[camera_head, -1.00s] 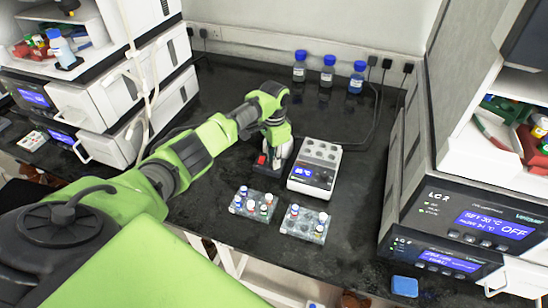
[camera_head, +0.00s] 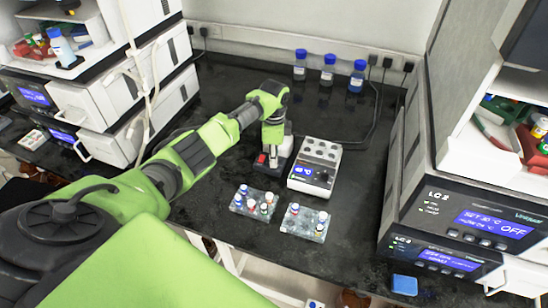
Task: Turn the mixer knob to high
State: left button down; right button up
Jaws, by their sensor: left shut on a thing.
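The small mixer (camera_head: 266,168) stands on the dark bench, left of the heating block. It has a dark base and a red switch (camera_head: 262,158). My left gripper (camera_head: 275,158) points down onto the mixer, right beside the red switch. It is shut on the mixer knob, which the gripper's own body hides. The knob's marks and setting cannot be read from here. My right gripper is not in view.
The white heating block (camera_head: 315,168), with a lit display and a dark dial, stands close to the right. Two vial racks (camera_head: 252,211) (camera_head: 303,232) sit in front. Three blue-capped bottles (camera_head: 328,72) stand at the back. Stacked LC units (camera_head: 455,225) bound the right.

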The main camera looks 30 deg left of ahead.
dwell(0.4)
pick_arm(q)
jog(key=c, duration=2.2)
grip_release()
notch_tip(320, 180, up, 12)
